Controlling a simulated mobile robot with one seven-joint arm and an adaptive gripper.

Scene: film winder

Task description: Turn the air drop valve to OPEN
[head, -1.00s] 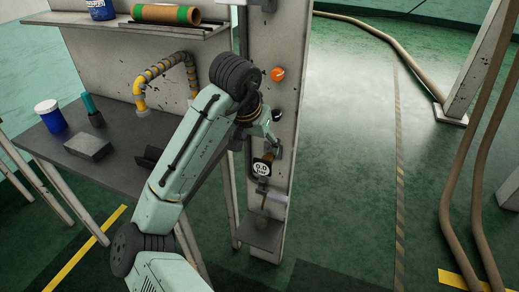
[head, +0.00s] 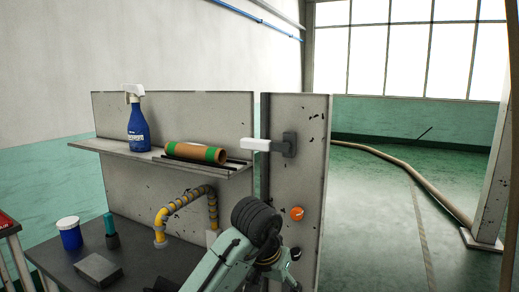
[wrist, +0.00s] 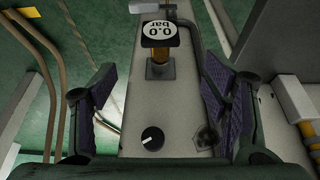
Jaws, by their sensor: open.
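In the wrist view a round gauge (wrist: 159,30) reading 0.0 bar appears upside down on the grey panel (wrist: 180,105). A pale handle (wrist: 148,6) shows beyond it at the top edge, partly cut off. In the head view a white lever (head: 258,145) points left from a grey block high on the panel (head: 312,130). No label shows which of these is the air drop valve. My gripper (wrist: 155,100) is open and empty, its fingers spread on either side of the panel.
An orange knob (head: 297,213) is on the panel; the wrist view shows a black knob (wrist: 152,139) between the fingers. Brown hoses (wrist: 50,65) lie left in the wrist view.

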